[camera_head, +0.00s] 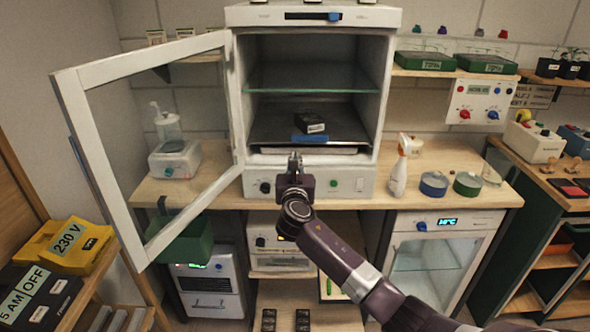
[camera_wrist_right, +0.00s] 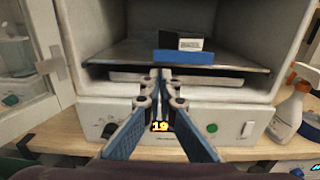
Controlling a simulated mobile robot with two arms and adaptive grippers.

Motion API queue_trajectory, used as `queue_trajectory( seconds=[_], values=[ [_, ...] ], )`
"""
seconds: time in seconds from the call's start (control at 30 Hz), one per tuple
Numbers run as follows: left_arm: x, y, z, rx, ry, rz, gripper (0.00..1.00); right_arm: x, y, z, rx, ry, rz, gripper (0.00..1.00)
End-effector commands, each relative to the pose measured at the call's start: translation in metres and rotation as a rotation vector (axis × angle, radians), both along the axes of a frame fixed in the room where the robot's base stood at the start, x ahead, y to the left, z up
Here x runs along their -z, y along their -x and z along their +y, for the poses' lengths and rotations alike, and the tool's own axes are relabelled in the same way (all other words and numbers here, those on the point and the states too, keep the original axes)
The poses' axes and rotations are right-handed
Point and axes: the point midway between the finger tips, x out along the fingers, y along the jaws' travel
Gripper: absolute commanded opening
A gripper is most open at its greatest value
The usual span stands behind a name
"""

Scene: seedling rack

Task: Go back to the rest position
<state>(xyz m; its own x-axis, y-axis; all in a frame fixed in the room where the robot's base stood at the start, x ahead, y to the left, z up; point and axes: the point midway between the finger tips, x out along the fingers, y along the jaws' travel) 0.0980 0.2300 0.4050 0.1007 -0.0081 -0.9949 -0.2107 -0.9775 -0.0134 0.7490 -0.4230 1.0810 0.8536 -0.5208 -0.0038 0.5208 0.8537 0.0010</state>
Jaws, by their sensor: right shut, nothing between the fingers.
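My right gripper (camera_head: 295,160) is in front of the open white cabinet (camera_head: 382,120), at the height of its lower front edge. In the right wrist view the right gripper (camera_wrist_right: 161,72) has its blue fingers together with nothing between them. Inside the cabinet, a small black labelled box with a blue front piece (camera_head: 310,137) rests on the dark lower shelf (camera_head: 265,125). The blue piece (camera_wrist_right: 190,57) also shows beyond the fingertips in the right wrist view. The fingertips look apart from it. My left gripper is not in view.
The cabinet's glass door (camera_head: 140,150) stands wide open to the left. A spray bottle (camera_head: 400,165) and two round dishes, blue (camera_head: 434,184) and green (camera_head: 467,184), stand on the bench to the right. A pump bottle (camera_head: 166,122) stands behind the door. A green bin (camera_head: 186,243) is below.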

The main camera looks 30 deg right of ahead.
Motion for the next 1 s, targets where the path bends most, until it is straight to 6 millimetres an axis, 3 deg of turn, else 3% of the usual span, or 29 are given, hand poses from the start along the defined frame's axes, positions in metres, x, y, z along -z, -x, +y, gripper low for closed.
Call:
queue_trajectory(
  seconds=[0.1, 0.3, 0.67, 0.77, 0.83, 1.0],
  values=[
    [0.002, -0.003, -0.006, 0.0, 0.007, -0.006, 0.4, 0.001, 0.016, 0.01, -0.003, 0.002, 0.0, 0.0],
    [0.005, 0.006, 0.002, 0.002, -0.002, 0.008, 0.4, 0.001, 0.033, 0.021, -0.001, 0.002, 0.0, 0.0],
    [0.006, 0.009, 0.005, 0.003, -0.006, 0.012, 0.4, 0.006, 0.04, 0.025, -0.002, -0.009, 0.005, 0.0],
    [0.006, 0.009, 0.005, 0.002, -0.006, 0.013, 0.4, 0.034, 0.04, 0.026, -0.01, -0.074, 0.024, 0.0],
    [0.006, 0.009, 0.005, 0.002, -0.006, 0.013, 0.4, 0.071, 0.041, 0.028, -0.016, -0.162, 0.045, 0.0],
    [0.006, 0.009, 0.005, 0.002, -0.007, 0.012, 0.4, 0.196, 0.063, 0.037, 0.005, -0.482, 0.109, 0.0]
  ],
)
